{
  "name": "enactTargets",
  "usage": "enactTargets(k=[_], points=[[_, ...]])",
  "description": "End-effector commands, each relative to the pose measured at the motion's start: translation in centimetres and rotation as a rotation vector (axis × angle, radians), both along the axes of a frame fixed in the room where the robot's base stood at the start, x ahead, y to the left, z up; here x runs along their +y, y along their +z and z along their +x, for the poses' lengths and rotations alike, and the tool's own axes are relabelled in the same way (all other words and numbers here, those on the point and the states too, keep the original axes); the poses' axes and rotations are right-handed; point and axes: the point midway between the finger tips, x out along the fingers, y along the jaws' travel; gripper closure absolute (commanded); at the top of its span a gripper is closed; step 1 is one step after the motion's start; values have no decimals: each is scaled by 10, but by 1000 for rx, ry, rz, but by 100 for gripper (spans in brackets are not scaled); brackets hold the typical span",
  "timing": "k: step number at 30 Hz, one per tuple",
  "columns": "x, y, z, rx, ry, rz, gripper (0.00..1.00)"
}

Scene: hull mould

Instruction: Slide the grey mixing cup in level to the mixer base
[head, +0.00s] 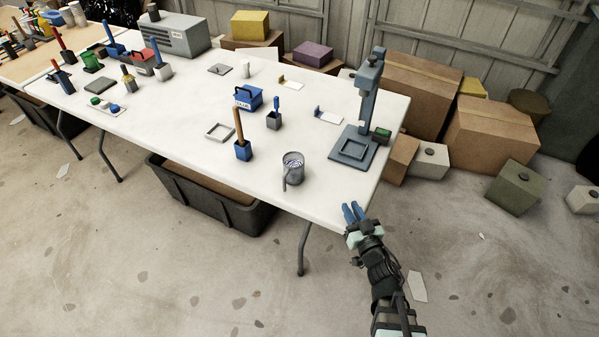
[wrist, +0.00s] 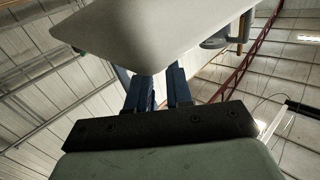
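The grey mixing cup (head: 292,168) stands upright on the white table near its front edge, its handle toward the front. The mixer base (head: 354,148) is a blue-grey plate with a raised square frame, at the table's right end, with a tall column (head: 369,85) behind it. The cup is left of the base and apart from it. My gripper (head: 353,211) is at the table's front right corner, short of the base and right of the cup. In the wrist view its two blue fingers (wrist: 159,88) stand apart with nothing between them. A grey shape, probably the cup (wrist: 214,40), shows beyond the table corner.
The white table (head: 325,205) is clear between cup and base. Cardboard boxes (head: 490,133) stand beyond its right end.

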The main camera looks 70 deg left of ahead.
Motion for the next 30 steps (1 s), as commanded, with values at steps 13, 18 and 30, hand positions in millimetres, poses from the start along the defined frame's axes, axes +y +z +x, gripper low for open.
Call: enactTargets(k=[13, 18, 30], points=[[15, 10, -117, -57, 267, 30, 80], [25, 10, -123, -60, 276, 32, 80], [86, 9, -137, -59, 274, 33, 80]])
